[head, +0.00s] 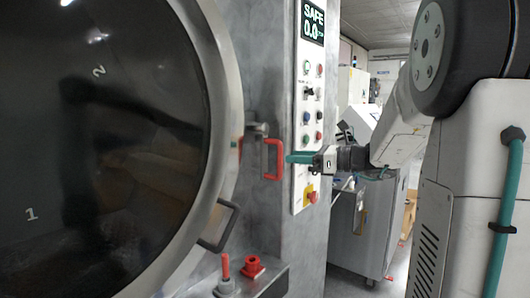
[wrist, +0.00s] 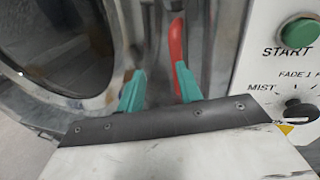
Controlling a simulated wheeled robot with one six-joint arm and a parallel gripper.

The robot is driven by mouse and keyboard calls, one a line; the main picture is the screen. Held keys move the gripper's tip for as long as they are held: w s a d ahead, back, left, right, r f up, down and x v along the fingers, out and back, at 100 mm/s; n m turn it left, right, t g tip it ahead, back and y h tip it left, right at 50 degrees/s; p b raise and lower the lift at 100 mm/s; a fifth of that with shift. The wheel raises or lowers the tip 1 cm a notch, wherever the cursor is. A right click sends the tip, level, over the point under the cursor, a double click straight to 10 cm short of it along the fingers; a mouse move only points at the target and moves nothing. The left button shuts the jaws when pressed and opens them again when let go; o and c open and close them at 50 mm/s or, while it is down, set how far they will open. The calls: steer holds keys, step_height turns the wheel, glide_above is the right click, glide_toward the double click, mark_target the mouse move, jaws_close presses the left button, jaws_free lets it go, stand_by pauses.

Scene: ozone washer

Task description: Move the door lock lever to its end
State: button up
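A red U-shaped handle (head: 273,160), which looks like the door lock lever, sits on a metal block at the right edge of the round door (head: 219,80). My gripper (head: 290,158) points left at it with teal fingertips close to its right side. In the wrist view the two teal fingers (wrist: 159,80) stand apart with nothing held between them. The red handle (wrist: 176,43) shows just beyond the right fingertip. I cannot tell whether they touch. The handle's lower part is partly hidden by that finger in the wrist view.
A white control panel (head: 309,100) with buttons, knobs and a "SAFE 0.0" display stands just right of the handle. A dark door handle (head: 219,226) is below left. A red-topped lever (head: 225,266) and a red knob (head: 252,264) are on a ledge below.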

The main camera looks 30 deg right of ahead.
mark_target(279, 148)
steer(key=shift+m+t+h, duration=0.3)
steer(key=shift+m+t, duration=0.2)
steer(key=shift+m, duration=0.1)
steer(key=w, duration=0.2)
steer(key=w+a, duration=0.1)
steer(key=w, duration=0.4)
steer(key=shift+a+r, duration=0.25)
steer(key=shift+a, duration=0.1)
jaws_close()
